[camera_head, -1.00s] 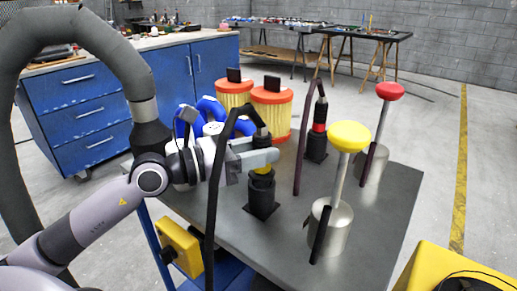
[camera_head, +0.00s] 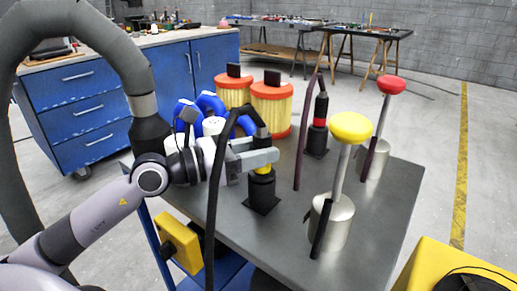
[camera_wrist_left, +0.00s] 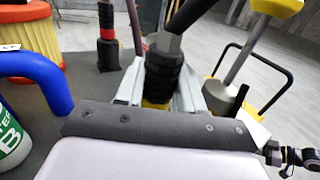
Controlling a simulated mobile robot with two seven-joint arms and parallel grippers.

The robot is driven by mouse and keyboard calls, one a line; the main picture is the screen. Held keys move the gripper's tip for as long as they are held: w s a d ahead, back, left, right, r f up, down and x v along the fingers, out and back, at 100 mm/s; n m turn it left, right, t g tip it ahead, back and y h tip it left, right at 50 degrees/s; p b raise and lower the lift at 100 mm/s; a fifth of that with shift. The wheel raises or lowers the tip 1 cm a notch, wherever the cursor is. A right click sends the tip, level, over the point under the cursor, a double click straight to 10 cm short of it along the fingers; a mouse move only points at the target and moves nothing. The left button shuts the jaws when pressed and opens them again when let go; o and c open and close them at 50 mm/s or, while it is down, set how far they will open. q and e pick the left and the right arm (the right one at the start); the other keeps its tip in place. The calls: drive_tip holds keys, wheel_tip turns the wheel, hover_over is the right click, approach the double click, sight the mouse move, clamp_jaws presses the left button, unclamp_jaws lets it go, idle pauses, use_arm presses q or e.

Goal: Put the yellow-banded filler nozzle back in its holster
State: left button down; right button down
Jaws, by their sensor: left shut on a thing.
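My left gripper (camera_head: 264,157) is shut on the yellow-banded filler nozzle (camera_head: 262,134), which is upright with its black hose arching from the top. The nozzle's ribbed black body shows between the fingers in the left wrist view (camera_wrist_left: 163,72), with some yellow below it. The black holster (camera_head: 262,190) stands on a square base on the grey table, directly below the nozzle. A little of the yellow band shows between the fingers and the holster. The nozzle's lower end is hidden, so its depth in the holster cannot be told. My right gripper is not in view.
A red-banded nozzle (camera_head: 320,112) stands in another holster behind. Metal canisters with a yellow top (camera_head: 351,127) and a red top (camera_head: 390,85) stand to the right. Orange-capped filters (camera_head: 271,110) and blue-handled containers (camera_head: 210,105) stand behind the gripper. The table's front right is clear.

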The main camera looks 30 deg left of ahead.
use_arm(q)
drive_tip(key=shift+f, duration=0.35)
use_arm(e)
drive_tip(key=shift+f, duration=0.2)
use_arm(q)
drive_tip(key=shift+c, duration=1.1)
unclamp_jaws()
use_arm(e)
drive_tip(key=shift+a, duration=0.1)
use_arm(q)
drive_tip(key=shift+s+a+f+b, duration=0.1)
drive_tip(key=shift+s+a+b, duration=0.05)
drive_tip(key=shift+b, duration=0.25)
drive_tip(key=shift+s+a+b, duration=0.45)
drive_tip(key=shift+s+b, duration=0.1)
drive_tip(key=b+v, duration=0.5)
drive_tip(key=v, duration=0.1)
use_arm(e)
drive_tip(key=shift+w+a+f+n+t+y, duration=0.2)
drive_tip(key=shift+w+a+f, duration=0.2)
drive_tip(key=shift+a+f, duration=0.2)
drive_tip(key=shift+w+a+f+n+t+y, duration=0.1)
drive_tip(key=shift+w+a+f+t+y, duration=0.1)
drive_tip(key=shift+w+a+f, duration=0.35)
